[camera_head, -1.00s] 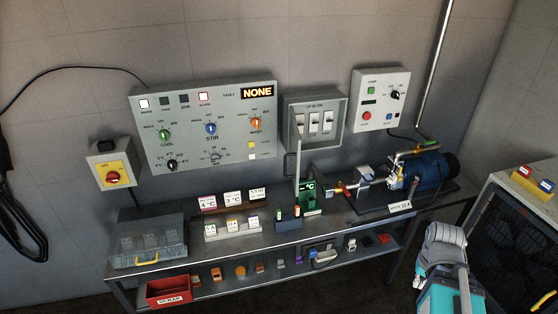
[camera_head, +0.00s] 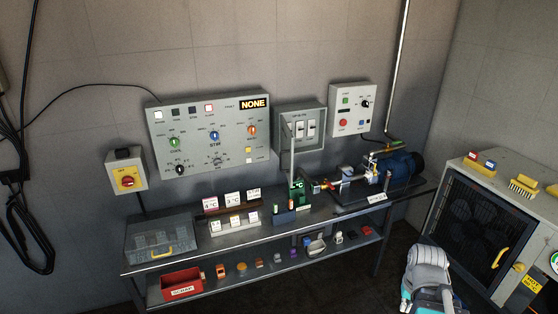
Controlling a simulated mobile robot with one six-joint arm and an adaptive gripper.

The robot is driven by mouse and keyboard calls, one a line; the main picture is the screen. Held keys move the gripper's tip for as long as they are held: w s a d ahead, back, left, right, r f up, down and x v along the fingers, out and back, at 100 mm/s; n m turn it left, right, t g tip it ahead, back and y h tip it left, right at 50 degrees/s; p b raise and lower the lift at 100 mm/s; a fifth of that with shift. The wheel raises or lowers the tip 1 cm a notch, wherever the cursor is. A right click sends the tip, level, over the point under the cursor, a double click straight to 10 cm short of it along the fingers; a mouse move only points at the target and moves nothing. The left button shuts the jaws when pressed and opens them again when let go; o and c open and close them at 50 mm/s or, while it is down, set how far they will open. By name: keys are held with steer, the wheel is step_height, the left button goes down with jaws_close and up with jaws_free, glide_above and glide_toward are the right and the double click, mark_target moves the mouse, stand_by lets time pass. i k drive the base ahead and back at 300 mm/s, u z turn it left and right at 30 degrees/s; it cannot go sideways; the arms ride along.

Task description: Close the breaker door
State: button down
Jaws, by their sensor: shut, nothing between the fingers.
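The breaker box (camera_head: 318,113) is a grey cabinet on the wall, between the large control panel and a smaller panel. Its front is open and white breaker switches (camera_head: 310,128) show inside. The breaker door (camera_head: 291,155) appears as a narrow pale upright strip at the box's left side. It stands out from the box, seen nearly edge-on, and covers part of the box's left interior. A grey and teal part of my arm shows at the lower right, well away from the box. My gripper cannot be made out in this view.
A metal bench (camera_head: 345,218) runs below the box. It carries a green display unit (camera_head: 298,190), a clear case (camera_head: 160,240), a pump with a blue motor (camera_head: 400,167) and small blocks. A grey machine (camera_head: 470,225) stands at the right. Dark floor shows before the bench.

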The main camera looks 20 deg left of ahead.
mark_target(287, 138)
steer(key=k, duration=0.1)
steer(key=u, duration=0.85)
steer(key=i, duration=1)
steer(key=z, duration=0.55)
